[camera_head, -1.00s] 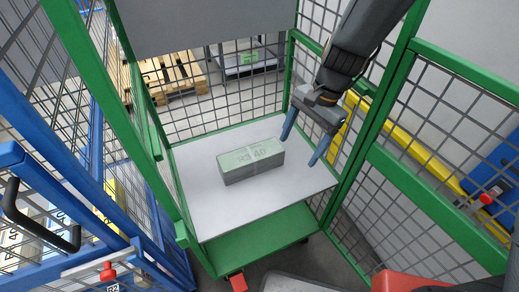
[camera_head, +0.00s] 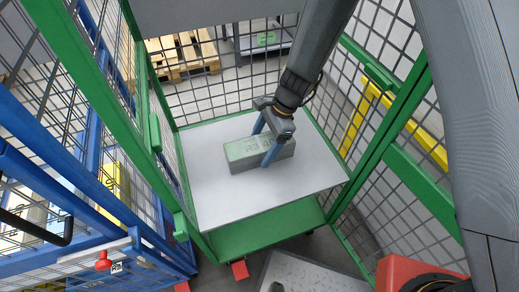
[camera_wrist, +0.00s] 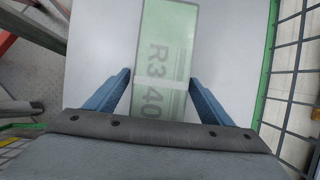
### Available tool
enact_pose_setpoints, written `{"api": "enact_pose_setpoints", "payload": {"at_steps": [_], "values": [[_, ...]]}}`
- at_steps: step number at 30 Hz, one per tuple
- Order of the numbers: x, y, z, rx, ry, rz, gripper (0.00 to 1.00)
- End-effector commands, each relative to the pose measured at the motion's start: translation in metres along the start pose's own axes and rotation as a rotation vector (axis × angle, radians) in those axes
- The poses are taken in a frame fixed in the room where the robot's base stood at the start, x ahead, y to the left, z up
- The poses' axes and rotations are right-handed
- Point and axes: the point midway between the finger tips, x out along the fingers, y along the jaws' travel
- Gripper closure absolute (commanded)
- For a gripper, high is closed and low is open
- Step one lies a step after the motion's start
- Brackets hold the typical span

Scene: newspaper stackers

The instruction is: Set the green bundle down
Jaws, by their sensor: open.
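The green bundle (camera_head: 240,153) is a grey block with a pale green top marked "R3 40". It lies flat on the white shelf (camera_head: 225,207) of the green cage cart. My gripper (camera_head: 261,147) is open at the bundle's right part, with one blue finger on the far side and one in front of the near side. In the wrist view the bundle (camera_wrist: 165,45) runs between the two open fingers (camera_wrist: 160,85). I cannot tell whether the fingertips touch it.
Green mesh walls (camera_head: 205,85) enclose the shelf's back and sides. A blue cage cart (camera_head: 75,195) stands at the left. A wooden pallet (camera_head: 182,52) lies behind. The shelf's front part is clear.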

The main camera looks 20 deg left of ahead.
Motion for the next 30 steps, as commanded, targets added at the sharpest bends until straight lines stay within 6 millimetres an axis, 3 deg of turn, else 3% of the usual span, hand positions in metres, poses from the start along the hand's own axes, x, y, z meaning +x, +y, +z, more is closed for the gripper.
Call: {"api": "enact_pose_setpoints", "payload": {"at_steps": [4,11,24,30], "values": [[0.0125,0.0004,0.0007,-0.002,0.000,0.001,0.25],[0.0138,0.0004,0.0013,-0.004,0.000,0.001,0.25],[0.0135,0.0006,0.0011,-0.004,0.000,0.001,0.98],[0.0127,-0.0002,0.0015,-0.004,0.000,0.000,1.00]]}}
